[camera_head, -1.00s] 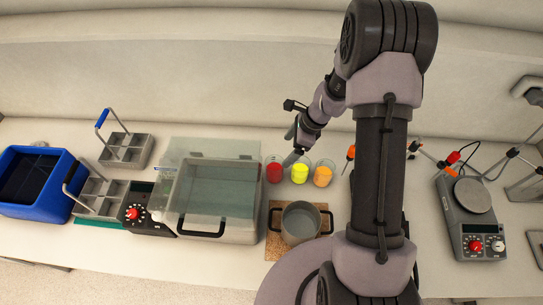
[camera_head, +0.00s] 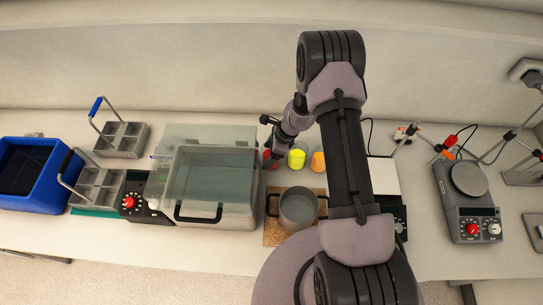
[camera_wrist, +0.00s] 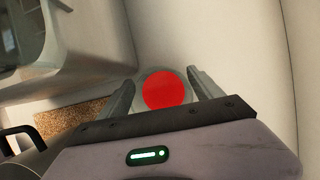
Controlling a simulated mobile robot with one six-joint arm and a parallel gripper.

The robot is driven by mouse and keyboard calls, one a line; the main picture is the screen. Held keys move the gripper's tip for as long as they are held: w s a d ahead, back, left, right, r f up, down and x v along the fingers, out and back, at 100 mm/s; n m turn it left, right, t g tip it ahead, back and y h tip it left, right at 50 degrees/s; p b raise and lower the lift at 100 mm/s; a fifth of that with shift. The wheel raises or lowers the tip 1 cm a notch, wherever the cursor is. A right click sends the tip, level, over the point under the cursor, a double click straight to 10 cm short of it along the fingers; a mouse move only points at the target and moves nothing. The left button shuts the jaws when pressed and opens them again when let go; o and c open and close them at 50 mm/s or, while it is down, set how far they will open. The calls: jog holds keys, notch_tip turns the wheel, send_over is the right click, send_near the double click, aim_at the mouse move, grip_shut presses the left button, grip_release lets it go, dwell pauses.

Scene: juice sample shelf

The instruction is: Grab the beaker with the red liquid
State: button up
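The beaker with red liquid (camera_wrist: 165,90) shows in the wrist view between the two fingers of my gripper (camera_wrist: 163,88). The fingers stand apart, one on each side of the beaker; I cannot tell whether they touch it. In the head view the red beaker (camera_head: 270,160) is mostly hidden behind my gripper (camera_head: 272,157). A beaker with yellow liquid (camera_head: 297,159) and a beaker with orange liquid (camera_head: 318,161) stand to its right.
A clear-lidded water bath (camera_head: 212,185) stands close on the left. A metal pot (camera_head: 298,207) sits on a cork mat (camera_head: 274,232) in front. A blue bin (camera_head: 40,193) and grey racks (camera_head: 121,139) are farther left. A hotplate stirrer (camera_head: 470,205) stands at the right.

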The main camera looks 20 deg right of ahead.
jog(key=c, duration=1.3)
jog(key=shift+c, duration=0.2)
